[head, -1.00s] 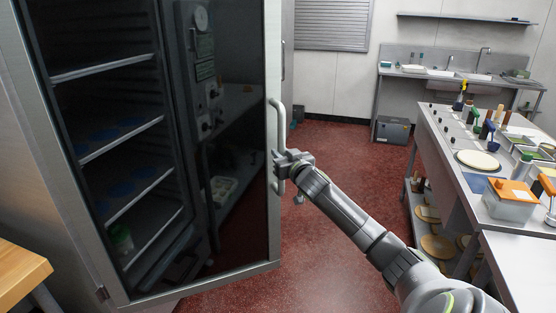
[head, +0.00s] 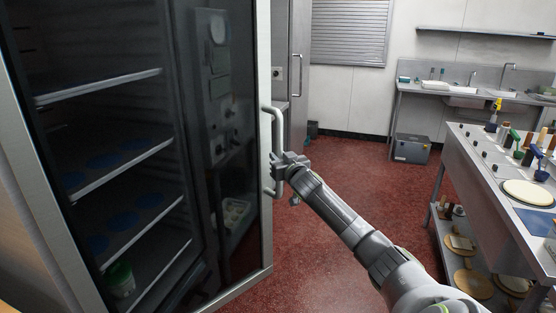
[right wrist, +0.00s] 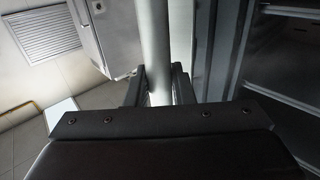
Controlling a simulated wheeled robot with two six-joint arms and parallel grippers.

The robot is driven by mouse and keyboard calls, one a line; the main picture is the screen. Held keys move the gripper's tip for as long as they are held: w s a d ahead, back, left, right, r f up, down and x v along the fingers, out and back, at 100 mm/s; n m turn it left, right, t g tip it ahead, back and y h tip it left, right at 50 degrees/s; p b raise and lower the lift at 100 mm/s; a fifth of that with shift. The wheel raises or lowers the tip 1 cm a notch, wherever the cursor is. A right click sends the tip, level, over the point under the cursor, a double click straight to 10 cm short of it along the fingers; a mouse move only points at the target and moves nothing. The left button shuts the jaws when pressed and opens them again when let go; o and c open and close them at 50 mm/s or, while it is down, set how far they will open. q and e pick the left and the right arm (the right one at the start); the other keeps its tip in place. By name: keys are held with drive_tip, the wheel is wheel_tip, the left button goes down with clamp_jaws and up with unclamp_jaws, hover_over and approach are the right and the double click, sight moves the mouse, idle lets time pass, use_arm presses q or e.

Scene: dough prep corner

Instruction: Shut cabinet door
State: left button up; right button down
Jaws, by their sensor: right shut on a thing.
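The tall cabinet has a door (head: 264,225) with a pale metal frame and dark glass, filling the left half of the head view. Wire-edged shelves show through the glass; I cannot tell exactly how far the door stands open. A pale vertical bar handle (head: 279,130) is on the door's right edge. My right gripper (head: 279,166) is shut around the handle's lower half. In the right wrist view the handle (right wrist: 155,45) runs between the two dark fingers (right wrist: 158,88), with shelves at the right. My left gripper is not in view.
Red floor (head: 330,230) is clear beyond my right arm. A prep counter (head: 470,185) with tools and boards stands at the right. A sink bench (head: 440,88) and a grey box (head: 411,148) are at the back wall.

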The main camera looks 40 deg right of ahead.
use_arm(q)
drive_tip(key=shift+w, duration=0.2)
use_arm(e)
drive_tip(key=shift+f, duration=0.2)
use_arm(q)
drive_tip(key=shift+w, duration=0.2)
use_arm(e)
drive_tip(key=c, duration=1.3)
unclamp_jaws()
drive_tip(key=shift+r, duration=0.1)
drive_tip(key=shift+s, duration=0.15)
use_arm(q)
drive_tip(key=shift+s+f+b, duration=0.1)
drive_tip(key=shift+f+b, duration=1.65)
use_arm(e)
drive_tip(key=shift+v, duration=8.55)
